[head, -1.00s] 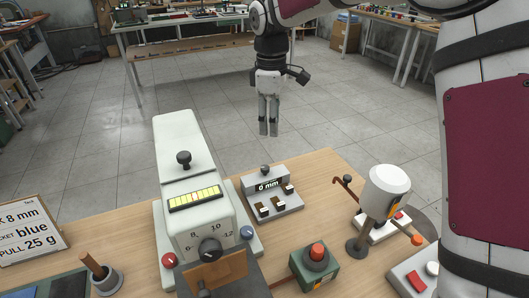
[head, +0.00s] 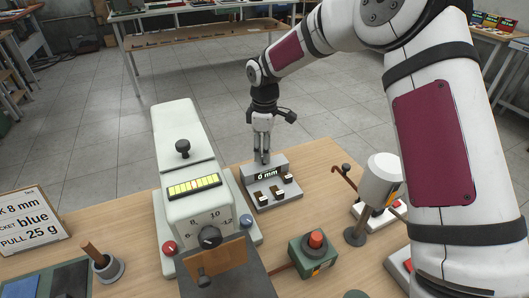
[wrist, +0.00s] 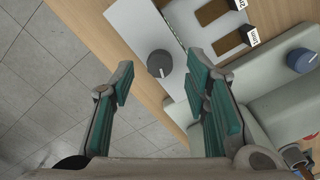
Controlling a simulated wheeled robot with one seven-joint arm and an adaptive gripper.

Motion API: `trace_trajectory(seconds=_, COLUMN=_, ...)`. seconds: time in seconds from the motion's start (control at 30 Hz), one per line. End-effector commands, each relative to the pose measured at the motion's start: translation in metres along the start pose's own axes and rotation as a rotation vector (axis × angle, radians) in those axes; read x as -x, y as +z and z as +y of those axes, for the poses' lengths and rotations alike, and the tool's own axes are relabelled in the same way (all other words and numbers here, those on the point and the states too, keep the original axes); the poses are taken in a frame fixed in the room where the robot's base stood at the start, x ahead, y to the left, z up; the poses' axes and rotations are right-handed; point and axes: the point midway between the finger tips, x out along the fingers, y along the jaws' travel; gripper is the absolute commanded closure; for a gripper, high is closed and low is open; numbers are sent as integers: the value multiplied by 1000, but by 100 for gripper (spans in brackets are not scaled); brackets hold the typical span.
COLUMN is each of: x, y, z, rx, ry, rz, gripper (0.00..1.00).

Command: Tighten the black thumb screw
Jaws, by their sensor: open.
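The black thumb screw (wrist: 160,63) shows as a dark round knob on the edge of a light grey block (wrist: 135,18) in the wrist view. In the head view my gripper (head: 262,157) points down at the back of this block (head: 272,203) and hides the screw. In the wrist view my gripper (wrist: 160,80) is open, with one green-padded finger on each side of the screw in the picture. The fingers appear nearer the camera than the screw. I cannot tell their height above it. Nothing is between the pads.
The white machine (head: 180,130) with a black top knob (head: 183,148) and dial (head: 209,237) stands left of the block. A blue knob (head: 247,221) sits close by.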

Motion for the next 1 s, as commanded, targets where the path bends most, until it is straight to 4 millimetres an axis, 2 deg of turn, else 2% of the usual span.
trace_trajectory(seconds=0.2, x=-16, y=0, z=0, rx=0, ry=0, rz=-1, gripper=57)
trace_trajectory(seconds=0.5, x=-18, y=0, z=0, rx=0, ry=0, rz=-1, gripper=57)
trace_trajectory(seconds=0.7, x=-18, y=0, z=0, rx=0, ry=0, rz=-1, gripper=100)
trace_trajectory(seconds=1.0, x=-18, y=0, z=0, rx=-16, ry=1, rz=-1, gripper=100)
